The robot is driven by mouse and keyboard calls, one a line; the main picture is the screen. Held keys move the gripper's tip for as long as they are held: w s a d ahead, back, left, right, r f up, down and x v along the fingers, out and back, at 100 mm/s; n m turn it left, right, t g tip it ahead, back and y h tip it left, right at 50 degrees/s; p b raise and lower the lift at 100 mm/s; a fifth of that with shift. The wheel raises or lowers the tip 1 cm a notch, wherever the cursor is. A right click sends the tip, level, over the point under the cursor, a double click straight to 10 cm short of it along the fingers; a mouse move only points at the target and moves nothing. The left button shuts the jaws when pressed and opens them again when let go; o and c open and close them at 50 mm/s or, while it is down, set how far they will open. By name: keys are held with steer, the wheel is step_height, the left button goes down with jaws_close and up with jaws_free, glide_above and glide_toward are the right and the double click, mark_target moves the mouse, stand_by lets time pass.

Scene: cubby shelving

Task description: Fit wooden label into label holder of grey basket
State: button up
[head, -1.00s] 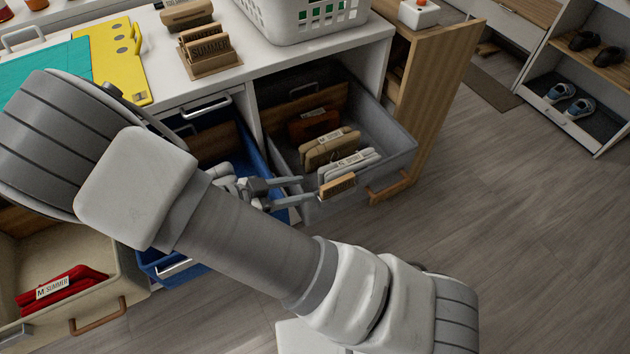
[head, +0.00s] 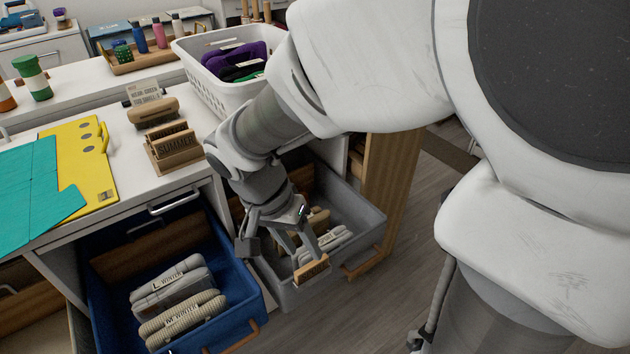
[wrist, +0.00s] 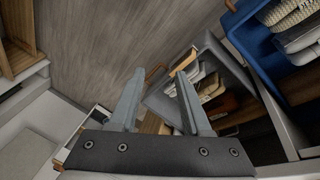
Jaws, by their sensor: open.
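The small wooden label (head: 311,270) is at the front wall of the pulled-out grey basket (head: 365,229), left of its wooden handle (head: 363,262). It looks upright against the wall; I cannot tell how deeply it sits in the holder, which is hidden. My gripper (head: 306,256) points down over the basket front, its fingers apart just above and behind the label. In the wrist view my gripper (wrist: 160,78) is open, with the grey basket (wrist: 161,102) below it. Contact between fingers and label is not clear.
A blue basket (head: 247,307) with knitted winter items is pulled out at left. Folded light items (head: 333,240) lie in the grey basket. A white laundry basket (head: 196,72) and wooden sign holder (head: 172,152) stand on the counter. Floor (head: 400,310) is free at right.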

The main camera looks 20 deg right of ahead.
steer(key=s+d+r+n+t+y, duration=0.1)
steer(key=s+d+r+n+t, duration=0.1)
steer(key=s+r+n, duration=0.1)
steer(key=s+d+r+n+t+y, duration=0.2)
steer(key=s+r+n+t, duration=0.1)
steer(key=r, duration=0.5)
steer(key=shift+r+n+t, duration=0.25)
steer(key=shift+n+t, duration=0.05)
steer(key=shift+n, duration=0.6)
step_height(320, 180, up, 22)
steer(key=p, duration=2.1)
steer(key=shift+f+p, duration=0.2)
steer(key=shift+p, duration=0.15)
